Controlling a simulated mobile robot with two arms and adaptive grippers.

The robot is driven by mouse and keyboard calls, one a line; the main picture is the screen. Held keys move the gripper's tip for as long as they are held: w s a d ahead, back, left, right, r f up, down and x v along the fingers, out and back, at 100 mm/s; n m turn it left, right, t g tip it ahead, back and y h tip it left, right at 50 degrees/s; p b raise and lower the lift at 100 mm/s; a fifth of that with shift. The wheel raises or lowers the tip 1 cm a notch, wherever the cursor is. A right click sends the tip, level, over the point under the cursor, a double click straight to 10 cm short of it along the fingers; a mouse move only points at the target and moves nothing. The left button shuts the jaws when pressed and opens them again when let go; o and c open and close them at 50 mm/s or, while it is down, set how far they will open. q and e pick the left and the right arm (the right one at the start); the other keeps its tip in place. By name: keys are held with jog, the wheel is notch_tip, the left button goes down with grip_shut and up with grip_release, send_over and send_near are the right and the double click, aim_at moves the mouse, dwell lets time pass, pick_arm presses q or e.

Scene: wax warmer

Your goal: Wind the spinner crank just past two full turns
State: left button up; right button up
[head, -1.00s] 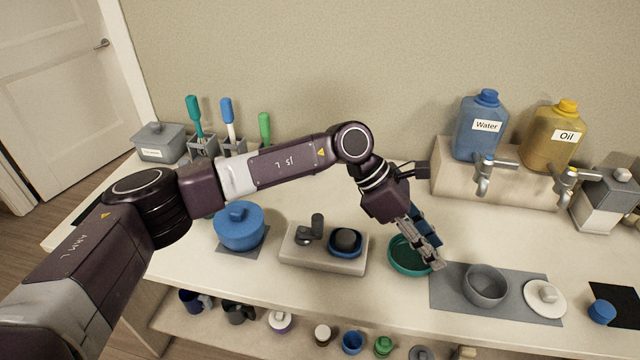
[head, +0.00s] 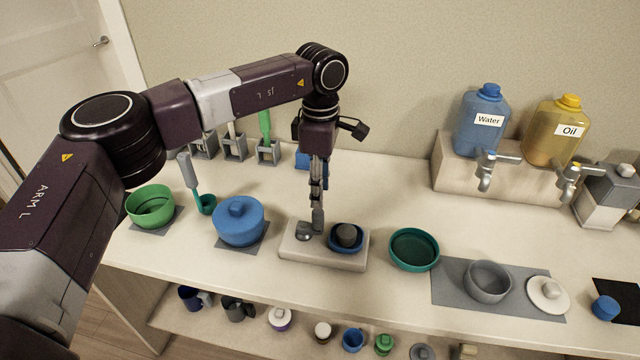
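The spinner is a pale block (head: 342,262) on the counter. A dark grey crank (head: 304,231) is on its left part. A blue dish with a dark round piece (head: 347,235) is on its right part. My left gripper (head: 317,212) points straight down over the crank, with its fingertips at the crank's upright handle. The fingers show edge-on and overlap the handle, so I cannot tell whether they are closed on it. My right gripper is not in view.
A blue lidded pot (head: 239,222) stands left of the spinner and a teal bowl (head: 414,250) right of it. A grey bowl (head: 488,281) sits on a grey mat farther right. Water (head: 482,125) and oil (head: 552,135) jugs stand at the back right.

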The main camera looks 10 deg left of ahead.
aim_at(320, 212)
pick_arm(q)
notch_tip(320, 212, down, 6)
jog(key=b, duration=0.3)
jog(key=shift+f, duration=0.2)
jog(key=shift+r, duration=0.15)
dwell(0.6)
jog(key=shift+c, duration=0.5)
grip_shut()
jog(key=shift+s+f, duration=0.15)
jog(key=shift+f, duration=0.05)
